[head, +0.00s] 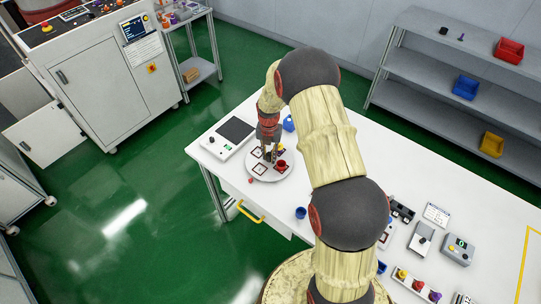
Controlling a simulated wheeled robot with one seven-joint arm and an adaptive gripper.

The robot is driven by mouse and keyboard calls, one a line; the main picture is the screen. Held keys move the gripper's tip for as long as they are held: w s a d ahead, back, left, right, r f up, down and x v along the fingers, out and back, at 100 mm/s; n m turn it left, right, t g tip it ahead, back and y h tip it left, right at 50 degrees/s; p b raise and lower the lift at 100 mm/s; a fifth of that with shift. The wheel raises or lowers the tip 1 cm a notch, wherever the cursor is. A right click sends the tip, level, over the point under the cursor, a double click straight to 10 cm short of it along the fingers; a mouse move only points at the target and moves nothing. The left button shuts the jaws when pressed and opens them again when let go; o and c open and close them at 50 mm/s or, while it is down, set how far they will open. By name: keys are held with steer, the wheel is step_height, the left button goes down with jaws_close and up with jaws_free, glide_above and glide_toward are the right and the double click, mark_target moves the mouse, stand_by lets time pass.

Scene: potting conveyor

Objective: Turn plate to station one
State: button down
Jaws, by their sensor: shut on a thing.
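The round white plate (287,175) lies on the white table near its left end. Dark-framed squares mark several stations on it. A red cup (282,164) stands on the square at the right of the plate. A small yellow piece (281,149) shows at the far right square. The squares on the left look empty. My gripper (270,157) points down over the middle of the plate, its fingers closed at the plate's centre. The part between the fingertips is too small to make out. The station numbers cannot be read.
A box with a dark screen (236,129) stands left of the plate. A blue object (289,124) is behind it, and a blue cup (301,213) stands in front. A small red piece (250,180) lies by the plate's near edge. Boxes and colored parts crowd the table's right.

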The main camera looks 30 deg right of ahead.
mark_target(269, 154)
steer(key=shift+w, duration=0.1)
stand_by(0.3)
steer(key=c, duration=1.9)
jaws_free()
step_height(269, 154, up, 12)
steer(key=shift+r, duration=0.1)
